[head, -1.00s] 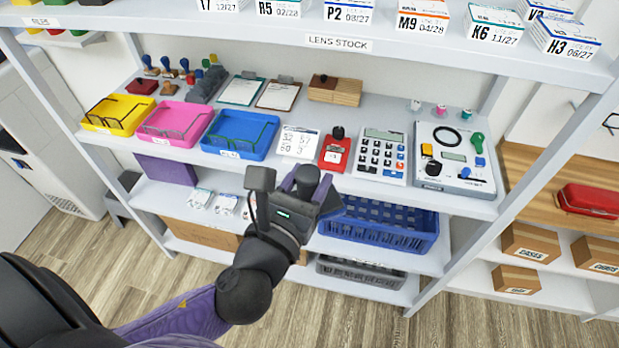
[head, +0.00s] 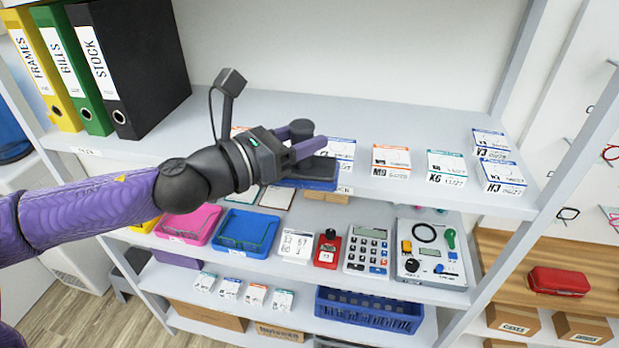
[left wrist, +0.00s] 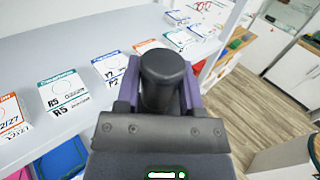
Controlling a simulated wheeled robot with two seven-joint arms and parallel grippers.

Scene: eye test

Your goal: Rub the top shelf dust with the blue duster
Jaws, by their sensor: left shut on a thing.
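My left gripper (head: 304,141) reaches in from the left at the front of the top shelf (head: 420,122). It is shut on the black knob handle of the blue duster (head: 318,172). The handle stands between the purple fingers in the left wrist view (left wrist: 161,75). The duster's blue body shows below the fingers, overlapping the shelf's front edge. I cannot tell whether it touches the shelf. I make out no clear dust patch on the grey surface; the arm and gripper hide part of it. My right gripper is not in view.
Several lens boxes (head: 391,158) line the shelf's front edge, close to the duster. Binders (head: 125,65) stand at the left, and an upright post (head: 560,140) is at the right. The shelf behind the boxes is clear. Trays (head: 247,228) and a calculator (head: 368,247) are below.

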